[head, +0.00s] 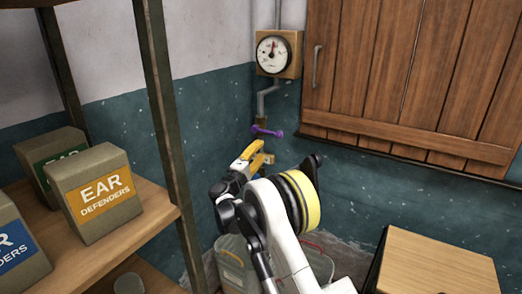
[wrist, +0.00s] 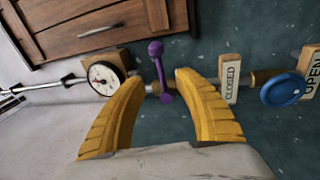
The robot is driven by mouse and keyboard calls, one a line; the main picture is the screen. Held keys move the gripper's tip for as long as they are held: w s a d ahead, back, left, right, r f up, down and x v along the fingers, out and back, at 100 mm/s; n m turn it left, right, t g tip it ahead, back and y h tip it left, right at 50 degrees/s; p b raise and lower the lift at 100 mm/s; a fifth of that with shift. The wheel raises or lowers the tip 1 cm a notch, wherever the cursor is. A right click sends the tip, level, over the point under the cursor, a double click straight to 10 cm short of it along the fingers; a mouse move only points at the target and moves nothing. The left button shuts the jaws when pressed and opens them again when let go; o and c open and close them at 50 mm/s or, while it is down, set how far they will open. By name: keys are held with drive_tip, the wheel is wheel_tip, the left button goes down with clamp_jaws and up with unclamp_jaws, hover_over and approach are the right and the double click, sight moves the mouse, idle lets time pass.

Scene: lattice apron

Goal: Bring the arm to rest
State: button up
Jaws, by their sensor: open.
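My gripper (head: 260,157) is raised in front of the teal wall, in the corner, just below a purple lever (head: 267,131) on the pipe. In the wrist view its two yellow fingers (wrist: 161,80) are spread apart with nothing held between them. The purple lever (wrist: 160,72) shows beyond the fingertips, in line with the gap, and lies crosswise to the pipe. It looks apart from the fingers, though the exact distance is hard to tell. My arm rises from the lower middle of the head view.
A pressure gauge (head: 272,52) sits above the lever, beside wooden shutters (head: 400,75). Shelving with ear-defender boxes (head: 95,195) stands left. A wooden box (head: 435,262) stands lower right. The wrist view shows a CLOSED tag (wrist: 231,80), a blue round handle (wrist: 283,89) and an OPEN tag (wrist: 311,70).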

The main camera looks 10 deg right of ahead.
drive_tip(key=s+d+r+m+g+y, duration=0.2)
drive_tip(key=s+d+r+m+g, duration=0.1)
drive_tip(key=s+d+r, duration=0.4)
drive_tip(key=s+r+m+g+y, duration=0.2)
drive_tip(key=s+m+g+y, duration=0.15)
drive_tip(key=s, duration=1.25)
drive_tip(key=s+a+f+m+y, duration=0.1)
drive_tip(key=s+a+f+y, duration=0.3)
drive_tip(key=s, duration=1)
drive_tip(key=s+a+f+m+g+y, duration=0.1)
drive_tip(key=s+a+f+y, duration=0.3)
drive_tip(key=s, duration=1.1)
drive_tip(key=shift+a+f+m, duration=0.3)
drive_tip(key=shift+f+m, duration=0.15)
drive_tip(key=shift+f, duration=0.2)
